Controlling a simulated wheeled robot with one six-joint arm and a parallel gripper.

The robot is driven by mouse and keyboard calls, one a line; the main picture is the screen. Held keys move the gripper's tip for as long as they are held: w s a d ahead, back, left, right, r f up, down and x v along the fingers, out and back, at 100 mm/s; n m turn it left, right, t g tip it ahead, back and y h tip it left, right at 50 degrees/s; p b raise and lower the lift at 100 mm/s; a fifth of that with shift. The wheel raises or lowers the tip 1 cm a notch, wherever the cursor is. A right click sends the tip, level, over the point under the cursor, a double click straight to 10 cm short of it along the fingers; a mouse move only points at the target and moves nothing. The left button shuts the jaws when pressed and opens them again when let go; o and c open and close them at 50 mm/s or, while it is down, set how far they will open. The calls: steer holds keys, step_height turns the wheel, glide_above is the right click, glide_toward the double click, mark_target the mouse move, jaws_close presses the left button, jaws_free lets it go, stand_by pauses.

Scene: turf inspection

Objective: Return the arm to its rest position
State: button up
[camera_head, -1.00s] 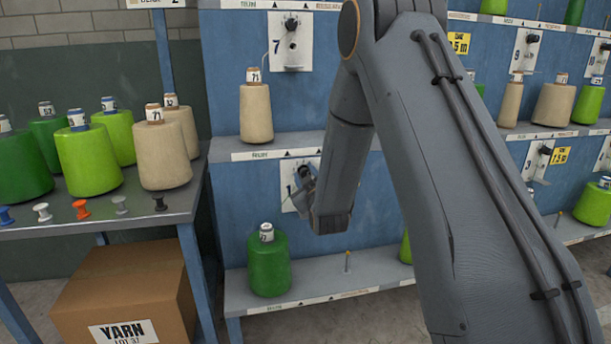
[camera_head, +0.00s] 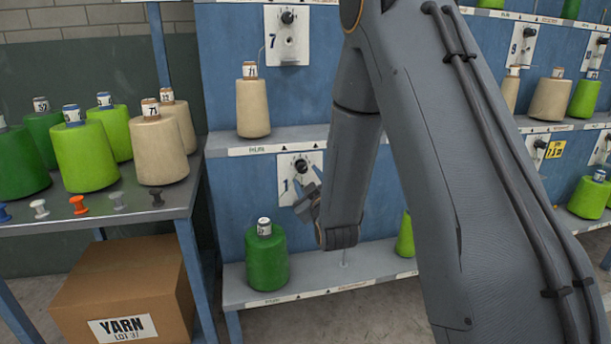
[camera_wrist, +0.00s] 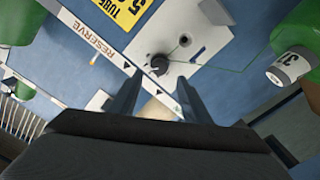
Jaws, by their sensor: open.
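My gripper (camera_head: 308,194) is in front of the blue rack, before the white plate marked 1 (camera_head: 291,168). Its two fingers stand apart and point up and left in the head view. In the wrist view the gripper (camera_wrist: 160,100) shows two spread fingers with no object held between them. A pale beige shape (camera_wrist: 157,109) shows beyond the gap; I cannot tell how far off it is. My arm crosses the middle and right of the head view and hides part of the rack.
A dark green cone (camera_head: 266,258) stands on the lower shelf left of my gripper, a beige cone (camera_head: 253,105) on the shelf above. A metal table (camera_head: 100,215) with several cones and pegs is at left, a yarn carton (camera_head: 125,285) beneath. Bare shelf (camera_head: 325,275) lies below my gripper.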

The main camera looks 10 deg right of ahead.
steer(key=shift+s, duration=0.1)
steer(key=s+a+m+g, duration=0.1)
steer(key=s+a+g, duration=0.3)
steer(key=s, duration=0.6)
steer(key=s+a+f+m+g+y, duration=0.1)
steer(key=s+a+g, duration=0.1)
steer(key=s+g, duration=0.5)
steer(key=s+a+m+g, duration=0.2)
steer(key=s+a+g, duration=0.1)
steer(key=s, duration=0.9)
steer(key=s+r+g+p, duration=0.15)
steer(key=s+g, duration=0.25)
steer(key=s, duration=0.8)
steer(key=d+r+m+h+p, duration=0.1)
steer(key=d+r+m+p, duration=0.2)
steer(key=d+r+p, duration=0.5)
steer(key=d+p, duration=0.1)
steer(key=p, duration=0.6)
steer(key=shift+r, duration=0.4)
